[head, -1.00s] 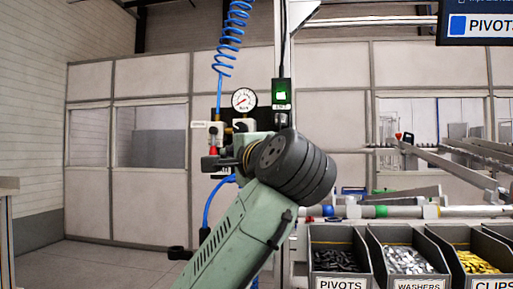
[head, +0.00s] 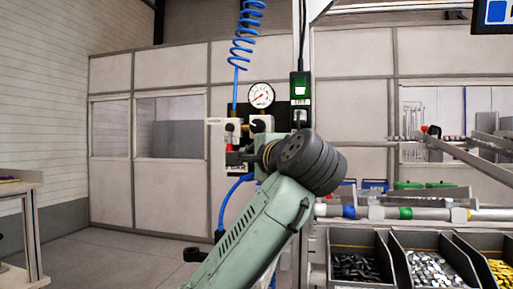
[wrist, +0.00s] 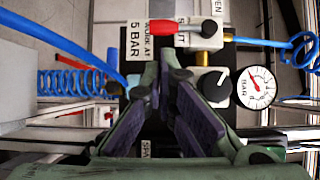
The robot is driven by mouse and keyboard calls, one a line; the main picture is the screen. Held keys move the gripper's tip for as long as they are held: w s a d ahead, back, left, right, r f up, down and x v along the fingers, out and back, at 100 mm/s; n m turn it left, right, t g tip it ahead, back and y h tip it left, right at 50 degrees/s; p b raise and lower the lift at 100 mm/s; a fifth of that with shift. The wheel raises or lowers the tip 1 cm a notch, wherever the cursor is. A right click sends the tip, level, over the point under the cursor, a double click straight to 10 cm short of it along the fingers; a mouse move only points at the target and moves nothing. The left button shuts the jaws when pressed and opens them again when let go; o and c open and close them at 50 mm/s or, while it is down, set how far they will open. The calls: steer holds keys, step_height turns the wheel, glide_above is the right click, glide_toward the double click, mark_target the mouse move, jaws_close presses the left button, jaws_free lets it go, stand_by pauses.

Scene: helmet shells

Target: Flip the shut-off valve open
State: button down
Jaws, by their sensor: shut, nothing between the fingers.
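The shut-off valve sits on the air panel, with a black round knob and a red lever (wrist: 165,27). In the wrist view the lever points left from the knob, with labels reading SHUT and OPEN nearby. In the head view the red lever (head: 229,147) hangs below the knob. My gripper (wrist: 163,73) is shut and empty, with dark purple-grey finger pads, a little below the lever in the wrist view. In the head view my gripper (head: 240,158) is close by the lever, partly hidden by my wrist. I cannot tell whether it touches the lever.
A pressure gauge (head: 261,95) and a regulator knob (wrist: 214,85) are beside the valve. A coiled blue hose (head: 246,40) hangs above; another blue hose runs below. A green-lit box (head: 300,87) is right of the gauge. Parts bins (head: 360,258) stand at lower right. Floor at left is clear.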

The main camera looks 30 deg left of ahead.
mark_target(230, 143)
steer(key=p+x, duration=0.1)
steer(key=x, duration=0.4)
steer(key=shift+p, duration=0.3)
steer(key=shift+a+f+m+t+y+b, duration=0.2)
steer(key=shift+a+m+t+y+b, duration=0.15)
steer(key=shift+m, duration=0.25)
steer(key=shift+f+m+b, duration=0.1)
steer(key=shift+m+b, duration=0.2)
steer(key=shift+m, duration=0.1)
steer(key=shift+s+a+m+t, duration=0.1)
steer(key=shift+a+m+t, duration=0.05)
steer(key=shift+m+t, duration=0.3)
